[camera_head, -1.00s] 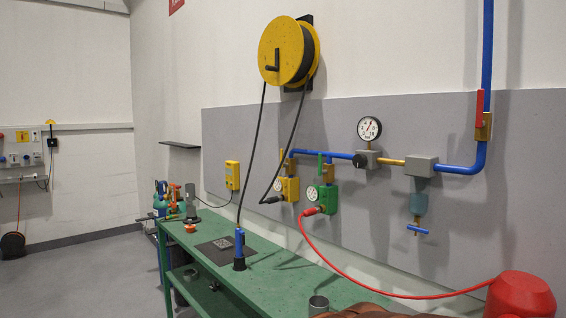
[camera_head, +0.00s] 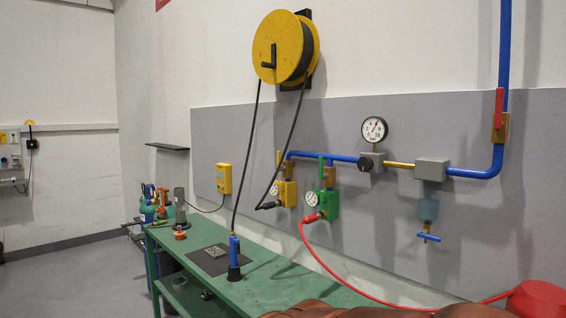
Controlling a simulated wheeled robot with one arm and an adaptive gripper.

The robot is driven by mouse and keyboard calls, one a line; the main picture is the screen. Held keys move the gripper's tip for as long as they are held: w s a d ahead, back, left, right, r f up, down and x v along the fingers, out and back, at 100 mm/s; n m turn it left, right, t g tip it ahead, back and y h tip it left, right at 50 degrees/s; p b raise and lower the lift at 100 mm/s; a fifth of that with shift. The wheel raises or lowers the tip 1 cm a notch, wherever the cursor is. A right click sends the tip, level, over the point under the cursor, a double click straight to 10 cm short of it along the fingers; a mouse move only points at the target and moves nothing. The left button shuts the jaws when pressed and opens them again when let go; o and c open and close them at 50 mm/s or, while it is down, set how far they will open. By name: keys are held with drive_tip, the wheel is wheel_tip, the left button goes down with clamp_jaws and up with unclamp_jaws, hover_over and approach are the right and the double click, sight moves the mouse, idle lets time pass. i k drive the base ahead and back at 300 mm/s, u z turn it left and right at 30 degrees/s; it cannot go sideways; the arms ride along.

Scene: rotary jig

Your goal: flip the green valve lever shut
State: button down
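A black hose joins the yellow block and a red hose (camera_head: 316,245) joins the green one. My gripper is not in view.
A green workbench (camera_head: 265,285) runs below the panel, with a blue-handled tool (camera_head: 234,252) standing on it. A red lever (camera_head: 499,107) is on the right pipe. A hose reel (camera_head: 284,48) hangs above. A red rounded object (camera_head: 540,300) is at the lower right.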

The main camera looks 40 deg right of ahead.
sight(321, 158)
drive_tip(key=z, duration=0.3)
drive_tip(key=i, duration=0.85)
drive_tip(key=z, duration=0.6)
